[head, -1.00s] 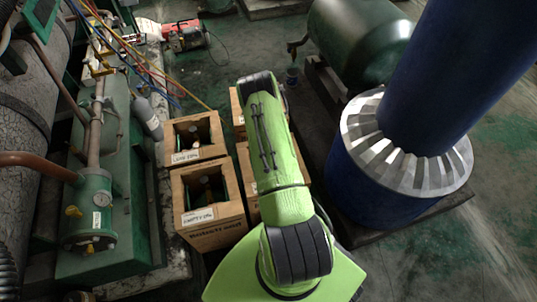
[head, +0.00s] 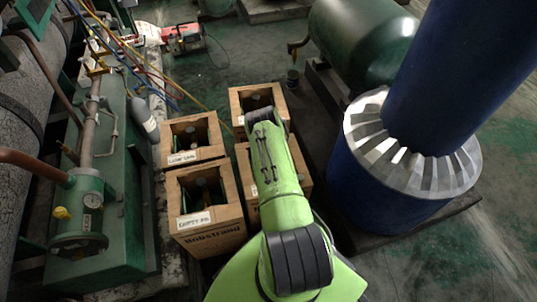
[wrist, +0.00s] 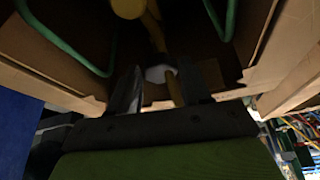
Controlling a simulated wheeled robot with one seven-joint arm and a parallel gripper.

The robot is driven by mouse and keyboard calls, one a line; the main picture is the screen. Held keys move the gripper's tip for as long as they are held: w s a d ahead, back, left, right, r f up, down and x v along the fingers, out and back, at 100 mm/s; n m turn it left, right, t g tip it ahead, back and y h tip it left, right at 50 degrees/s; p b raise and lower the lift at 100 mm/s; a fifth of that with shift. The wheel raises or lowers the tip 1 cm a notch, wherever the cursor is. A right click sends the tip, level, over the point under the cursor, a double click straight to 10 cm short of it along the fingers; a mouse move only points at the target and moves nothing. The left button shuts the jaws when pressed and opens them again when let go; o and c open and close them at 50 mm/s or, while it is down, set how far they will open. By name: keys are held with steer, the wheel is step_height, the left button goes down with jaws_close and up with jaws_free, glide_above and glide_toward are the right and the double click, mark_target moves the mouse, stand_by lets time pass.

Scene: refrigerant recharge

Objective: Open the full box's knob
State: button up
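Several open wooden boxes stand on the floor in the head view: the upper left box (head: 178,156), the lower left box (head: 188,236), the upper right box (head: 235,102) and the lower right box, partly covered by my arm. The left boxes carry white labels; the lower one seems to read "EMPTY". I cannot read any "full" label. In the wrist view, yellow valve parts (wrist: 129,8) and green bars show inside a box. My gripper (wrist: 157,90) is at this box with its dark fingers apart. A pale rounded part (wrist: 160,73) shows between or beyond them; contact is unclear.
A large blue column with a silver finned collar (head: 400,160) stands right of the boxes, with a green tank (head: 362,38) behind. Green machinery with pipes and a grey cylinder (head: 144,120) is on the left. Colored hoses run behind the boxes. Floor is open at right.

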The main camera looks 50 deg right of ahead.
steer(key=c, duration=0.6)
steer(key=shift+s+d+n, duration=0.1)
steer(key=shift+n, duration=0.3)
steer(key=n+y, duration=0.1)
steer(key=n, duration=0.1)
steer(key=n+y, duration=0.1)
steer(key=n, duration=0.1)
steer(key=shift+s+d+n+t, duration=0.1)
steer(key=shift+d+n+t, duration=0.1)
steer(key=shift+n+t, duration=0.15)
steer(key=n+y, duration=0.1)
steer(key=n, duration=0.3)
steer(key=shift+d+n+y, duration=0.2)
steer(key=shift+n+y, duration=0.15)
steer(key=shift+y, duration=0.05)
steer(key=o, duration=1)
steer(key=shift+o, duration=0.2)
